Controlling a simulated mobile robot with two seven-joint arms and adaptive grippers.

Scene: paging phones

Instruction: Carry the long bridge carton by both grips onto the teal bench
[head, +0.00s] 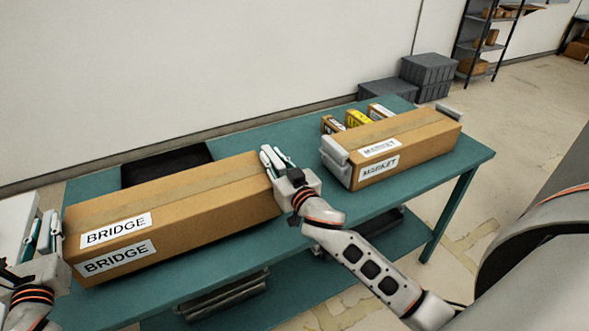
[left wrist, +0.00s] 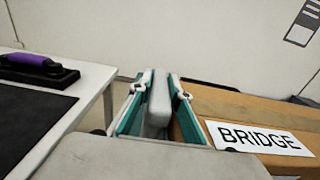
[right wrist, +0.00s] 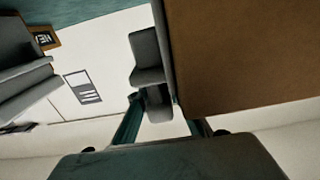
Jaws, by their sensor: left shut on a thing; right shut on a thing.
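The long brown bridge carton (head: 180,225), labelled BRIDGE, lies level over the left part of the teal bench (head: 300,235). I cannot tell whether its underside touches the top. My left gripper (head: 45,232) is shut on the pale grey grip at the carton's left end; that grip (left wrist: 159,104) shows between the teal fingers in the left wrist view. My right gripper (head: 277,160) is at the carton's right end, shut on the grip there, which is mostly hidden in the head view. The carton's side (right wrist: 245,60) fills the upper right of the right wrist view.
A MARKET carton (head: 420,140) with grey grips stands on the bench's right part, with several small boxes (head: 355,118) behind it. A black mat (head: 165,164) lies behind the bridge carton. A white table (left wrist: 75,85) with a purple-handled tool (left wrist: 38,68) stands left.

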